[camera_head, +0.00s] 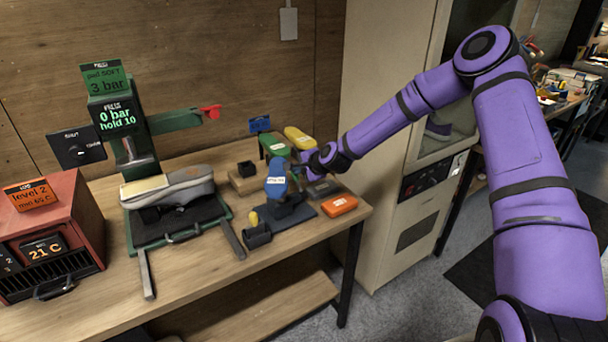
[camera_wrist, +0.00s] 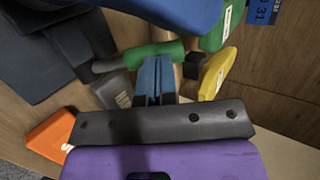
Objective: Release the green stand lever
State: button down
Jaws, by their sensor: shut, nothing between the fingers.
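The green lever (camera_wrist: 152,55) shows in the wrist view as a rounded green handle on a grey rod, beside the dark stand (camera_wrist: 70,45). In the head view the stand (camera_head: 290,209) is on the bench's right part and holds a blue, tagged piece (camera_head: 277,181). This blue piece also fills the top of the wrist view (camera_wrist: 165,14). My gripper (camera_wrist: 155,75) is shut and empty, its fingertips right at the green handle; I cannot tell whether they touch. In the head view my gripper (camera_head: 311,158) is partly hidden behind the stand's blue piece.
An orange box (camera_head: 339,205), a grey block (camera_head: 322,189), a yellow item (camera_head: 299,138) and a green box (camera_head: 273,145) crowd around the stand. A green press (camera_head: 130,228) with a grey shoe (camera_head: 168,187) stands left. A tall cabinet (camera_head: 385,120) stands behind my arm.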

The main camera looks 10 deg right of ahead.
jog(key=shift+w+a+f, duration=0.1)
jog(key=shift+w+f, duration=0.05)
jog(key=shift+f, duration=0.1)
dwell(0.5)
